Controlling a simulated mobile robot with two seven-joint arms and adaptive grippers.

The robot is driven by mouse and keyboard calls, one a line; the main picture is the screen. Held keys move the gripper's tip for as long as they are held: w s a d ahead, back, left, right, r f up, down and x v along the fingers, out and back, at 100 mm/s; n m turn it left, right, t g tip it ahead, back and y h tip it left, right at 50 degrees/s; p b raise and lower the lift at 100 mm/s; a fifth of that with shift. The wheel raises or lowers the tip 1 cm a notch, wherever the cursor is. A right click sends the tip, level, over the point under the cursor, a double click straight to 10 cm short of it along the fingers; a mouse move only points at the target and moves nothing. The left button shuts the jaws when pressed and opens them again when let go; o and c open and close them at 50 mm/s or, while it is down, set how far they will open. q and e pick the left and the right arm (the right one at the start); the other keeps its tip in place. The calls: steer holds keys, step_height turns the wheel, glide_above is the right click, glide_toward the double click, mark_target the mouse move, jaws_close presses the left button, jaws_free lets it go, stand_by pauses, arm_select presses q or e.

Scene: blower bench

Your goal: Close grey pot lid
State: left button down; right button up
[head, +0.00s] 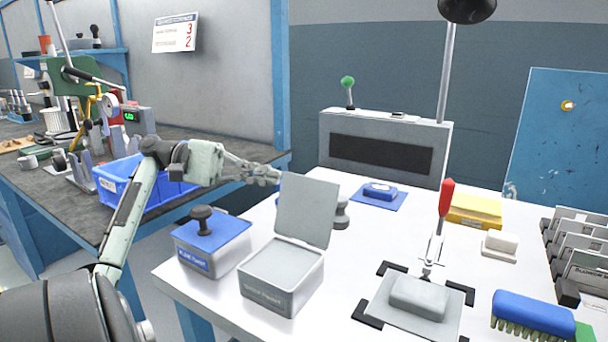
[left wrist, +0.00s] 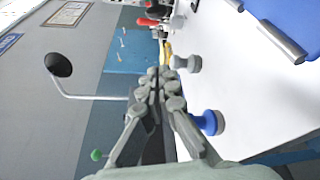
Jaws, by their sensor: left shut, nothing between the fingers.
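The grey pot (head: 272,292) stands on the white table, left of centre in the head view. Its flat grey lid (head: 308,210) stands raised at the pot's back edge, leaning slightly back. The pot's mouth is uncovered. My left gripper (head: 268,174) is shut and empty, just left of the lid's upper edge and near its height. I cannot tell whether it touches the lid. In the left wrist view the closed fingers (left wrist: 157,88) point away over the table. My right gripper is not in view.
A blue-lidded pot (head: 212,240) with a black knob stands left of the grey pot. A fixture (head: 415,305) with a red-handled clamp (head: 445,198) stands to the right. A blue brush (head: 532,313) lies front right. A grey box (head: 385,145) stands behind.

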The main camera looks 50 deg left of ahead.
mark_target(306, 186)
arm_select(q)
steer(key=x, duration=0.9)
steer(key=shift+d, duration=0.3)
steer(key=s, duration=0.1)
steer(key=s+d+r, duration=0.1)
steer(key=s, duration=0.1)
steer(key=shift+s+d+r, duration=0.15)
steer(key=shift+s+r, duration=0.05)
steer(key=shift+s, duration=0.05)
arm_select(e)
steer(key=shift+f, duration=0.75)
arm_select(q)
steer(key=shift+w+p, duration=0.1)
steer(key=shift+p, duration=0.2)
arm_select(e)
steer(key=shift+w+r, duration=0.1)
